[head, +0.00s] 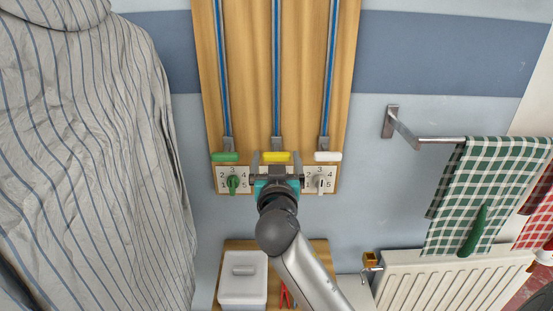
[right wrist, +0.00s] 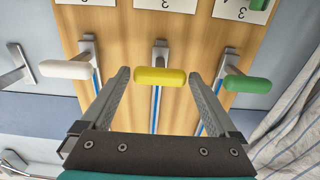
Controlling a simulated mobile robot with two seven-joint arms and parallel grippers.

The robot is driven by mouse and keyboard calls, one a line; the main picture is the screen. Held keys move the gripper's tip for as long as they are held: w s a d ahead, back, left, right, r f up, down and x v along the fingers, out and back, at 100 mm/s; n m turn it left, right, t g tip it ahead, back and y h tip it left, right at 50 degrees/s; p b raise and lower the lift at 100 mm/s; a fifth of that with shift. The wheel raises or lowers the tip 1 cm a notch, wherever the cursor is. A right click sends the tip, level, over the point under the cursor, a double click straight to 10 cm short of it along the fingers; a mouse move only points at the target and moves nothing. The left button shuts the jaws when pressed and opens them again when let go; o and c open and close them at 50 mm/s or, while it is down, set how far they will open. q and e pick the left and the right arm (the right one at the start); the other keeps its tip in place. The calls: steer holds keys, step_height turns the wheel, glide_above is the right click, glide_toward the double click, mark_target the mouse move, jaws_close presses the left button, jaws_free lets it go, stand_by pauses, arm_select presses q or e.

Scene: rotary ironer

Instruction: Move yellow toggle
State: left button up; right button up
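The yellow toggle (head: 276,157) is the middle one of three on the wooden board, between the green toggle (head: 225,157) and the white toggle (head: 328,156). My right gripper (head: 275,156) is at the yellow toggle, which also shows in the right wrist view (right wrist: 161,77). There the two fingers (right wrist: 158,75) are spread apart, one on each side of the yellow bar, with a gap on both sides. The middle number plate is mostly hidden behind my right gripper in the head view. My left gripper is not in view.
Three blue-lined rails (head: 277,70) run up the wooden board (head: 300,60) above the toggles. A striped cloth (head: 90,150) hangs at left. A white lidded box (head: 243,280) stands below. A towel rail (head: 430,139) with a checked towel (head: 485,180) and a radiator (head: 440,280) are at right.

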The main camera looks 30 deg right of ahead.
jaws_close()
stand_by(0.6)
